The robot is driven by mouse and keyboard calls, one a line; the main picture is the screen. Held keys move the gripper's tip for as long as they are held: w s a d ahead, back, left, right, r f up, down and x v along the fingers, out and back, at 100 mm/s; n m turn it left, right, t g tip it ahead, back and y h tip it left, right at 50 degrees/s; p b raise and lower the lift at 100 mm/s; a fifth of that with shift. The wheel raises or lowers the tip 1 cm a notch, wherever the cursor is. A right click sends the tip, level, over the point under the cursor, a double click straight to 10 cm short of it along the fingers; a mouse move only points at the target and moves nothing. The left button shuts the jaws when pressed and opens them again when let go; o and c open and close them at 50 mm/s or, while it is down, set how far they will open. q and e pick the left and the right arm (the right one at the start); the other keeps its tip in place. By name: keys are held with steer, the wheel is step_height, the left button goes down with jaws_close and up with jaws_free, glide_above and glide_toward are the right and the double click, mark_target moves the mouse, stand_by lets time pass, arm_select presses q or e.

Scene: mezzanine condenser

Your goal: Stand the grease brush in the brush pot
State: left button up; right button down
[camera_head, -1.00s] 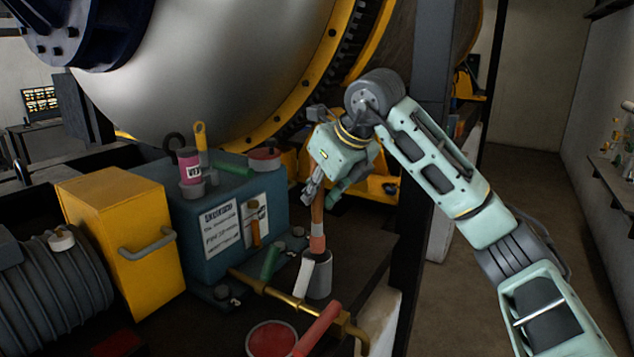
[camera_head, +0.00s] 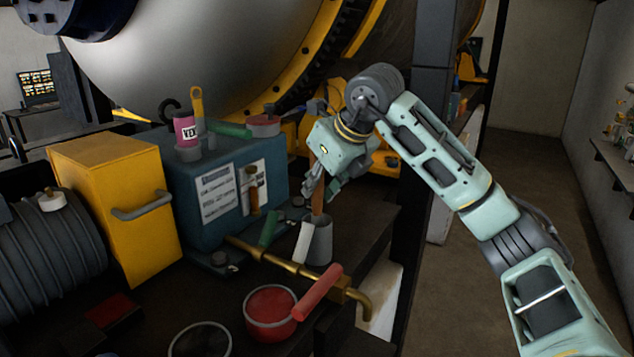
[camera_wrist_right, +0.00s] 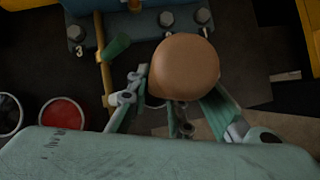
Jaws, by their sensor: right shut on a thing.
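The grease brush (camera_head: 318,202) has a brown handle and stands nearly upright. Its lower end is inside the mouth of the grey brush pot (camera_head: 321,245), so its bristle end is hidden. My right gripper (camera_head: 322,184) is shut on the handle, above the pot. In the right wrist view the rounded brown end of the brush handle (camera_wrist_right: 185,66) is between the fingers of the right gripper (camera_wrist_right: 178,100) and hides the pot. I cannot tell whether the brush touches the pot's bottom. My left gripper is not in view.
A white piece (camera_head: 303,243) and a green cylinder (camera_head: 269,230) are left of the pot. A brass pipe (camera_head: 290,265) runs in front. A blue box (camera_head: 210,180) and yellow box (camera_head: 120,205) stand left.

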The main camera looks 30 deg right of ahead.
steer(key=c, duration=1.5)
jaws_free()
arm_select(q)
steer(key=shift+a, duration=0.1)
arm_select(e)
steer(key=shift+o, duration=0.3)
steer(key=v, duration=1.2)
steer(key=shift+f, duration=0.1)
